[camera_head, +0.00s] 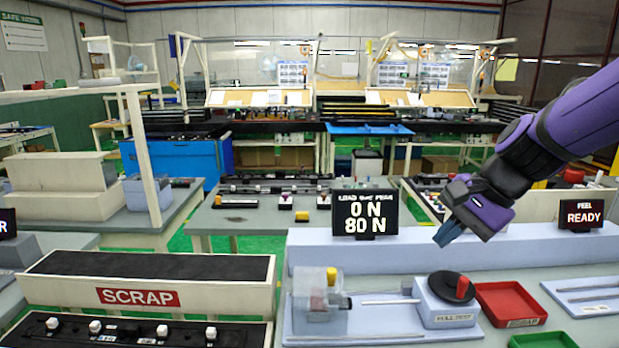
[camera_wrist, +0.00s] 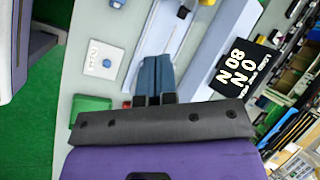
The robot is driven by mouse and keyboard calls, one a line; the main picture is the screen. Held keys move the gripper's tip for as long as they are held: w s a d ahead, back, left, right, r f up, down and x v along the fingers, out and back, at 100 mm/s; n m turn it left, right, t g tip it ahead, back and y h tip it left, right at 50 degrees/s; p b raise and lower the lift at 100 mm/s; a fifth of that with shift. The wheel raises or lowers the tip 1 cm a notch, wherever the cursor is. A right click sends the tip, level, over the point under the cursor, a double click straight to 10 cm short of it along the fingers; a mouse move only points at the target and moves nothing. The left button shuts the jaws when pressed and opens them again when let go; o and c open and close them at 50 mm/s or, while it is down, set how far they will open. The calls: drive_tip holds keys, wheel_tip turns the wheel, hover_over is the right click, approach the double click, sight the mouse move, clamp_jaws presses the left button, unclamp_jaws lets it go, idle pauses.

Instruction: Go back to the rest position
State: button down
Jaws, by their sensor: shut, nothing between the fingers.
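My gripper (camera_head: 447,232) is in the head view at the right, on the end of my purple arm. It hangs in the air above the light-blue bench, right of the load display (camera_head: 365,214). Its blue fingers point down and left. In the wrist view the two blue fingers (camera_wrist: 155,62) lie side by side, shut, with nothing between them. The fingers touch nothing that I can see. The load display also shows in the wrist view (camera_wrist: 234,66), reading 0 N and 80 N.
Below stand the test device with a red-topped knob (camera_head: 446,312), a clear box (camera_head: 317,305), a red tray (camera_head: 515,318) and a green tray (camera_head: 543,341). A READY display (camera_head: 581,216) stands at right. A scrap bin (camera_head: 140,296) is at left. Air around my gripper looks clear.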

drive_tip(key=s+d+r+n+t+h, duration=0.1)
drive_tip(key=s+d+r+n+h, duration=0.1)
drive_tip(key=s, duration=0.5)
drive_tip(key=s+d+r+n+t+h, duration=0.2)
drive_tip(key=s+d+r+n+h, duration=0.1)
drive_tip(key=s+d+r+n, duration=0.2)
drive_tip(key=s+d+n, duration=0.1)
drive_tip(key=s+n, duration=0.1)
drive_tip(key=shift+s+n+h, duration=0.3)
drive_tip(key=shift+s+n, duration=0.1)
